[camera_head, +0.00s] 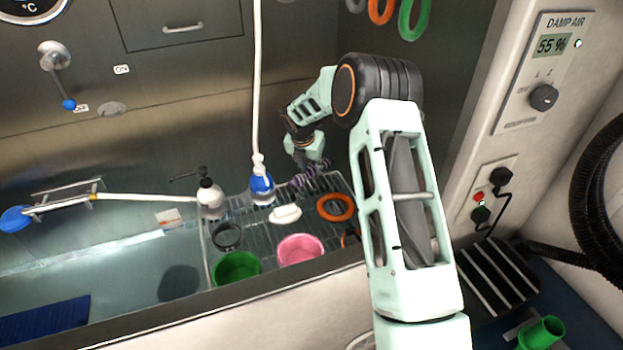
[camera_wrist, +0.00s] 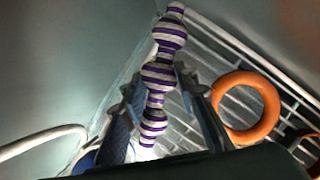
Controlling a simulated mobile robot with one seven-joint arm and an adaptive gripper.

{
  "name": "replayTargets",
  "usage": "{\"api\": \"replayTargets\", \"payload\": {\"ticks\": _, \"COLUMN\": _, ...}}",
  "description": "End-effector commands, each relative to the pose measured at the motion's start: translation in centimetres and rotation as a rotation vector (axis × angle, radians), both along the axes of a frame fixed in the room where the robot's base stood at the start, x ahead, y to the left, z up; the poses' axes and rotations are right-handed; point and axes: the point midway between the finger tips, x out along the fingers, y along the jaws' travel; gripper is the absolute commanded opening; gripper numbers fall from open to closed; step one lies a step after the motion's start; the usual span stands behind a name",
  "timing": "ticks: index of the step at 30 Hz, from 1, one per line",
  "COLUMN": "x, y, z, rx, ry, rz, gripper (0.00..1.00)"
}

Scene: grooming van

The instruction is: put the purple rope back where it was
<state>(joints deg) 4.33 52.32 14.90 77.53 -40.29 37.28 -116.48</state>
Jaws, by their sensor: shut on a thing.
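The purple rope (camera_wrist: 168,35) is a knotted, purple-and-white striped toy. In the wrist view it runs from top centre down between the fingers of my gripper (camera_wrist: 160,88), which is shut on it around its middle. In the head view the rope (camera_head: 318,169) shows small and dark at my gripper (camera_head: 306,176), over the back of the wire rack (camera_head: 345,184) in the tub. I cannot tell whether the rope touches the rack.
An orange ring (camera_head: 335,207) lies on the rack, right of my gripper.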

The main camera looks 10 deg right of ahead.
Motion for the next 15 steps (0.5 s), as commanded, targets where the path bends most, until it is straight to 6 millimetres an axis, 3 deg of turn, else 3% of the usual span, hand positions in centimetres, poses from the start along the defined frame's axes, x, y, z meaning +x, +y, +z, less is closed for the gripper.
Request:
{"api": "replayTargets", "payload": {"ticks": 9, "x": 0.0, "y": 0.0, "z": -3.6, "rx": -0.001, "ry": 0.001, "rz": 0.001, "gripper": 0.01}}
{"api": "replayTargets", "payload": {"ticks": 15, "x": 0.0, "y": 0.0, "z": -3.9, "rx": 0.0, "ry": -0.002, "rz": 0.0, "gripper": 0.01}}
